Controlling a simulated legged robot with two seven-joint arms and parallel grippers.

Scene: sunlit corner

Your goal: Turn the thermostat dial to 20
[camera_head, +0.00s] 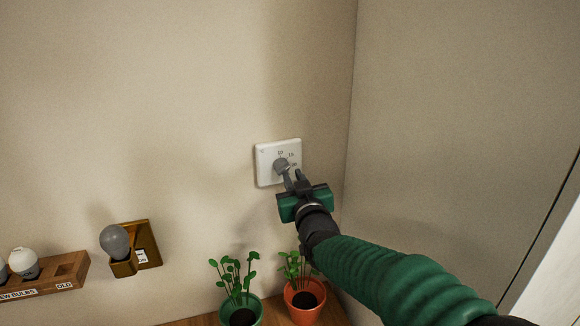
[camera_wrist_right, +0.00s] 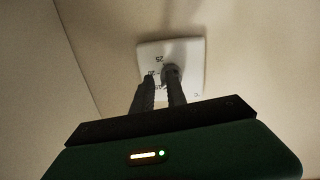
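The thermostat (camera_head: 264,172) is a white square plate on the wall, with printed numbers around a grey round dial (camera_head: 280,165). In the right wrist view the plate (camera_wrist_right: 191,50) appears upside down, and a "25" can be read on it. My right gripper (camera_head: 292,177) is in front of the plate, its fingers parted. In the right wrist view the gap between the fingers (camera_wrist_right: 159,90) is visible. The dial lines up with the right-hand finger there and is partly covered by it; I cannot tell whether they touch. The dial's setting is unreadable. My left gripper is not in view.
Below the thermostat, plants in a green pot (camera_head: 241,312) and an orange pot (camera_head: 304,299) stand on a wooden surface. A bulb in a brown wall fixture (camera_head: 124,268) and a wooden bulb rack (camera_head: 66,272) are at left. The wall corner is close on the right.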

